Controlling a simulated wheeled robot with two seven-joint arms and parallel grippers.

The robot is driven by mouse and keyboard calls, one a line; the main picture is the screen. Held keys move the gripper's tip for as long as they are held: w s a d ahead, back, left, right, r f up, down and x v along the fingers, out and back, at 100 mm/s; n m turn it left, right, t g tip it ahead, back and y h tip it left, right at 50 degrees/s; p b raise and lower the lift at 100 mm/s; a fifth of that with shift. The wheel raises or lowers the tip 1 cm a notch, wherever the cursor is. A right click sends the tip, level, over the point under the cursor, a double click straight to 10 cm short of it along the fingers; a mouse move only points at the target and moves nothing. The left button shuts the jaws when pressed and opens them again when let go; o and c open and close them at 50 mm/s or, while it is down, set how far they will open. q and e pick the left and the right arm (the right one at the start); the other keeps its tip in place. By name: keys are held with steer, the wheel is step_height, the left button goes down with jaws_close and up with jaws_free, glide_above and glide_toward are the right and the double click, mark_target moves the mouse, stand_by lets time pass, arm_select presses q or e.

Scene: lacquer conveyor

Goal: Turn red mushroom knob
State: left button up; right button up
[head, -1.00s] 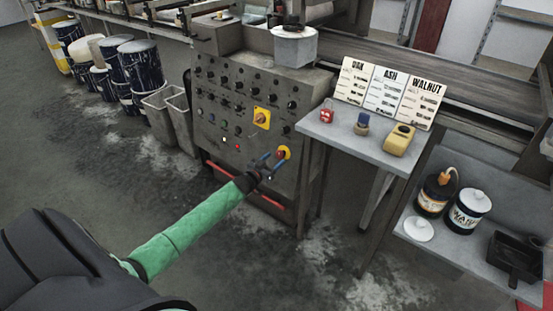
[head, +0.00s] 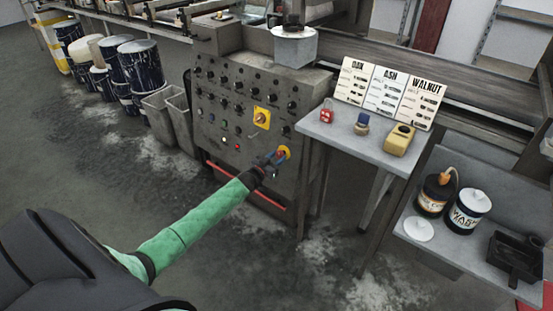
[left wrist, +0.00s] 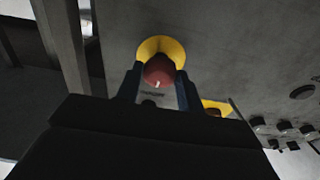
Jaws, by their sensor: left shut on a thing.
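The red mushroom knob (left wrist: 159,71) shows in the left wrist view, with a white mark on its face, in front of a round yellow plate (left wrist: 152,46). In the head view the yellow plate (head: 285,152) is at the lower right of the grey control panel, and the knob is mostly hidden by my gripper. My left gripper (head: 277,157) is at the plate, with its two blue fingers one on each side of the knob. In the left wrist view the gripper (left wrist: 158,84) is shut on the knob. My right gripper is not in view.
The control panel (head: 213,120) carries several black knobs and a yellow switch plate (head: 262,117) above the knob. A small table (head: 345,133) with a red padlock (head: 327,114) and cards stands close on the right. Buckets (head: 140,65) stand at the left.

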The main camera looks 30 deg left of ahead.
arm_select(q)
steer(key=m+h, duration=0.1)
steer(key=m, duration=0.3)
steer(key=shift+a, duration=0.1)
steer(key=shift+m+p, duration=0.35)
steer(key=shift+m, duration=0.75)
steer(key=shift+m+g, duration=0.3)
steer(key=shift+m, duration=0.6)
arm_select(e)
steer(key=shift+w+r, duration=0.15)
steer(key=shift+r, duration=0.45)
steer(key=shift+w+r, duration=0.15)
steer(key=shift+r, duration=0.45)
arm_select(q)
steer(key=shift+h, duration=0.4)
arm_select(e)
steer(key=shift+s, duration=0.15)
